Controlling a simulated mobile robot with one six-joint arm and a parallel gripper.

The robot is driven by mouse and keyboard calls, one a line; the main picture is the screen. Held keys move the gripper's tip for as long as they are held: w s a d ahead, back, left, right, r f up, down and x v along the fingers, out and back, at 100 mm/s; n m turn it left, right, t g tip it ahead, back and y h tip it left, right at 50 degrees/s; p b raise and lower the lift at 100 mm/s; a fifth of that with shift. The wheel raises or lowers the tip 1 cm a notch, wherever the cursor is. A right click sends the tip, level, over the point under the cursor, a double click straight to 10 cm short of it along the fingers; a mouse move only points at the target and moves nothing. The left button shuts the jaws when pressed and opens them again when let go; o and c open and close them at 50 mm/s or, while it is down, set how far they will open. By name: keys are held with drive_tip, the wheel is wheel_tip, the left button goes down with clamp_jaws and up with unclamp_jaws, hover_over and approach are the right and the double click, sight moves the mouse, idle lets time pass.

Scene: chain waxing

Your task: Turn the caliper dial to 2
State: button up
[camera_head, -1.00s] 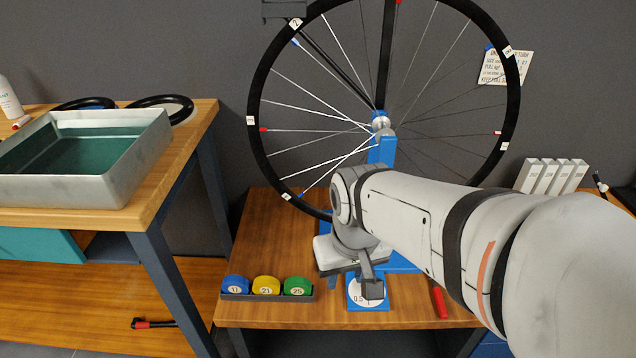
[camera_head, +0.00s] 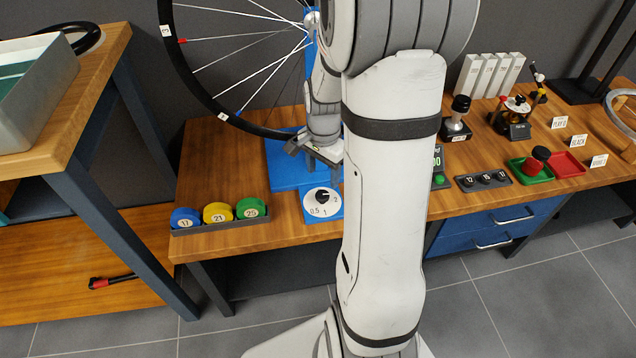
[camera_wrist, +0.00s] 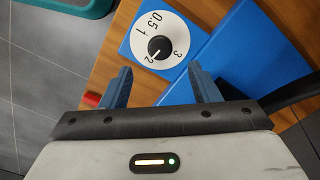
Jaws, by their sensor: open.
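The caliper dial is a white disc (camera_head: 313,210) on a blue plate at the front of the wooden bench, marked 0.5, 1, 2 and 3. It also shows in the wrist view (camera_wrist: 142,50). Its black knob (camera_wrist: 161,47) has a white pointer line, which points at about the 2 in the wrist view. My gripper (camera_head: 316,160) is open and empty, behind and above the dial in the head view. In the wrist view its two fingers (camera_wrist: 160,78) are apart, with the knob beyond their tips and not touched.
A holder with blue (camera_head: 185,217), yellow (camera_head: 217,212) and green (camera_head: 251,207) round pieces stands left of the dial. The wheel (camera_head: 206,100) stands behind.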

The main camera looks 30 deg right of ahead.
sight(323, 195)
wheel_tip(323, 195, down, 8)
drive_tip(key=shift+r+b, duration=0.25)
drive_tip(key=shift+b, duration=0.8)
drive_tip(key=shift+c, duration=0.6)
drive_tip(key=c, duration=0.9)
drive_tip(key=shift+n, duration=0.7)
drive_tip(key=o, duration=1)
